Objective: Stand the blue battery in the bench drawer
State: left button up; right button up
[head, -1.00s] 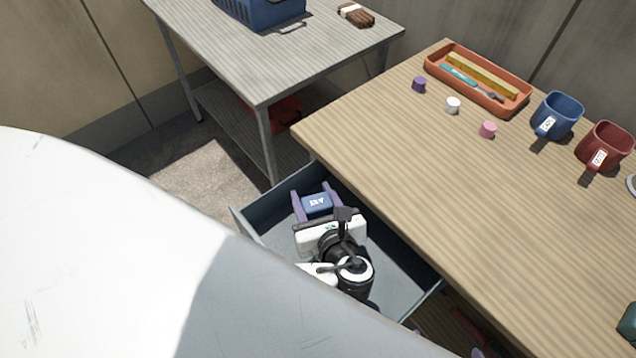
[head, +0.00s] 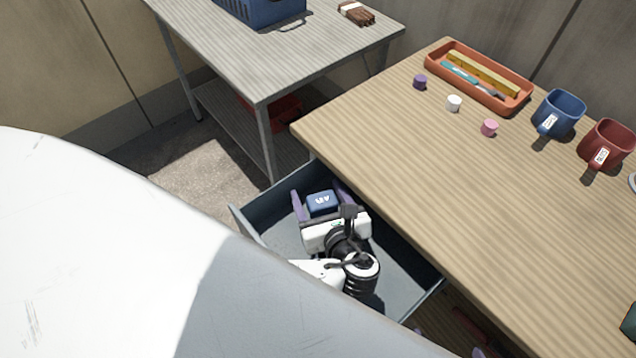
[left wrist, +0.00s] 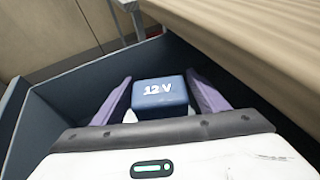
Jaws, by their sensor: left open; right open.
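The blue battery (head: 321,202), marked 12 V, is inside the grey bench drawer (head: 262,197) near its far end. It looks upright; its base is hidden. It also shows in the left wrist view (left wrist: 160,95). My left gripper (head: 322,196) is inside the drawer, its purple fingers open on either side of the battery. In the left wrist view a gap shows at the right finger; contact at the left finger cannot be told. My right gripper (head: 447,336) shows only in part, low in the shadow under the bench edge, apart from the battery.
The drawer is pulled out from the wooden bench (head: 450,200). On the bench are an orange tray (head: 437,62), small purple, white and pink pieces, a blue mug (head: 558,115) and a red mug (head: 606,147). A grey table (head: 230,60) with a blue crate (head: 262,8) stands behind.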

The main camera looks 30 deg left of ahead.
aim_at(326, 209)
pick_arm(q)
jog(key=p+v, duration=0.1)
jog(key=v, duration=0.6)
jog(key=shift+s+d+r, duration=0.15)
jog(key=shift+d+r, duration=0.05)
